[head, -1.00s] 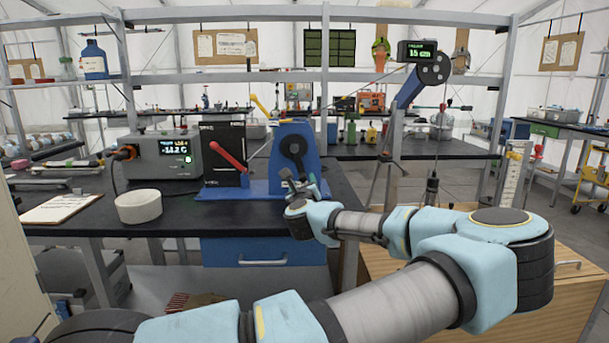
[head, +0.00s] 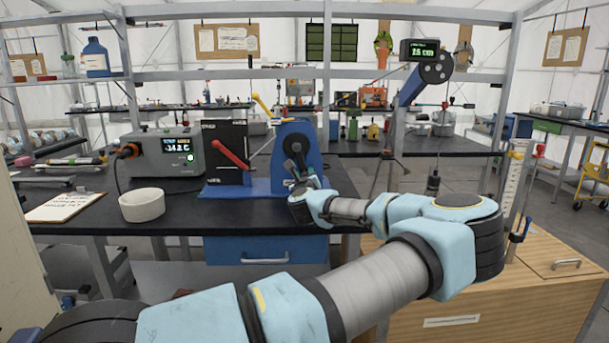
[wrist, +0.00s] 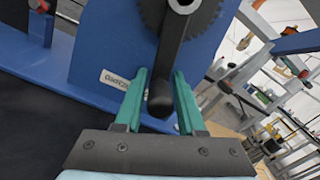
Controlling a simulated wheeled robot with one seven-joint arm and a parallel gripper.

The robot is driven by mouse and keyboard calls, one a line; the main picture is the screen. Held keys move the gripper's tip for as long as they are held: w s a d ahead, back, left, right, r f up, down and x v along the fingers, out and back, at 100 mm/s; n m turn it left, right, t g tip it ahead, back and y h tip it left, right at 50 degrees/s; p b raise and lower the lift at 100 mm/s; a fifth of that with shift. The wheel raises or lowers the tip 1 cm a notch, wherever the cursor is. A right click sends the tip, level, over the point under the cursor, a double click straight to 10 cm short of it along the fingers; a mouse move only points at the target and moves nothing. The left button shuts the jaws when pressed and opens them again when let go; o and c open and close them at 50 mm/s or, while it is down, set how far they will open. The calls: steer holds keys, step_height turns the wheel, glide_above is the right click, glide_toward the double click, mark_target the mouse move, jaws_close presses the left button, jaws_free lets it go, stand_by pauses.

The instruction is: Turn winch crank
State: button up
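The winch is a blue upright (head: 283,182) on the black bench, with a round dark hub and a black crank arm (head: 292,149). In the wrist view the crank arm (wrist: 173,45) hangs down, slightly tilted, from the hub at the top. It ends in a rounded black knob (wrist: 160,99) that points toward the camera. My gripper (wrist: 160,72) has two green fingers, one on either side of the knob, with narrow gaps seeming to remain. In the head view my gripper (head: 302,181) is at the lower end of the crank, partly hidden by my wrist.
A grey box with a lit display (head: 165,154), a black panel with a red lever (head: 229,153), a white bowl (head: 142,205) and a clipboard (head: 64,207) stand left of the winch. A wooden cabinet (head: 480,300) is at right, below my arm. A shelf frame spans behind.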

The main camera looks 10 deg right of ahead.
jaws_close()
steer(key=shift+d, duration=0.1)
stand_by(0.9)
